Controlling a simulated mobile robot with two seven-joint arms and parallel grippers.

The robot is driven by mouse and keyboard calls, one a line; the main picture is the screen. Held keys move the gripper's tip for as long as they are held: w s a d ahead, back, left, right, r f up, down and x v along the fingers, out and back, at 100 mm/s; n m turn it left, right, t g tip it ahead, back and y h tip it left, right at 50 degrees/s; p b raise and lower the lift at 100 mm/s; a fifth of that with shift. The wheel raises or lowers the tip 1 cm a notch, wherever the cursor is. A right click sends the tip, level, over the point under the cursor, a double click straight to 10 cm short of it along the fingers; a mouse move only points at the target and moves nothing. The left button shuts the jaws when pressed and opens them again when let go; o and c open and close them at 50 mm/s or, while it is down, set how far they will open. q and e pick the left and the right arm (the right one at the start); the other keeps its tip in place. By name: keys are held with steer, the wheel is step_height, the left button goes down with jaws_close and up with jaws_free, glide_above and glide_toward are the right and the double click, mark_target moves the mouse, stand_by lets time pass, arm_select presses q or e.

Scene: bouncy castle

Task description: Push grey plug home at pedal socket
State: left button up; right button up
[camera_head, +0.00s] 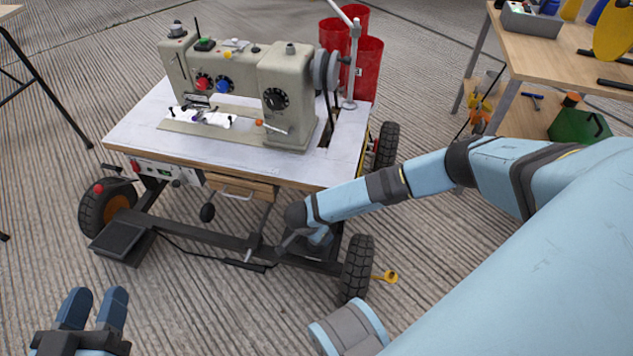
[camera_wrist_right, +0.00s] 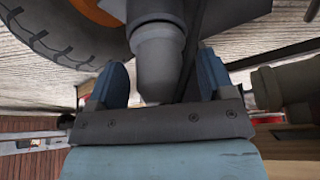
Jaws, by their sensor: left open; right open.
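In the right wrist view a grey tapered plug-like part (camera_wrist_right: 158,62) stands between the two blue fingers of my right gripper (camera_wrist_right: 163,80). The jaws are open, with a finger on each side; contact is unclear. In the head view my right arm reaches under the sewing table, and that gripper is largely hidden by the arm and cart frame. A black foot pedal (camera_head: 121,238) sits low at the cart's left, with a dark cable running right along the frame. I cannot make out the pedal socket. My left gripper (camera_head: 93,303) is open and empty at the lower left.
The sewing machine (camera_head: 285,95) stands on a wheeled table (camera_head: 137,128). Red bins (camera_head: 367,65) stand behind; a wooden workbench (camera_head: 560,60) is at right. Floor ahead of the cart is clear.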

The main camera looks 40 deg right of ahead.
steer(key=shift+p+v, duration=0.6)
steer(key=shift+v, duration=0.35)
arm_select(q)
steer(key=shift+s+d+r+n+p, duration=0.1)
steer(key=shift+s+r+n+p, duration=0.2)
steer(key=shift+r+p, duration=0.45)
steer(key=shift+s+d+r+n+p, duration=0.15)
steer(key=shift+r+n+p, duration=0.2)
steer(key=shift+r+p, duration=0.45)
steer(key=shift+s+d+r+n+p, duration=0.1)
steer(key=shift+r+n+p, duration=0.25)
steer(key=shift+r+p, duration=0.4)
arm_select(e)
steer(key=v, duration=1.2)
arm_select(q)
steer(key=shift+f, duration=0.15)
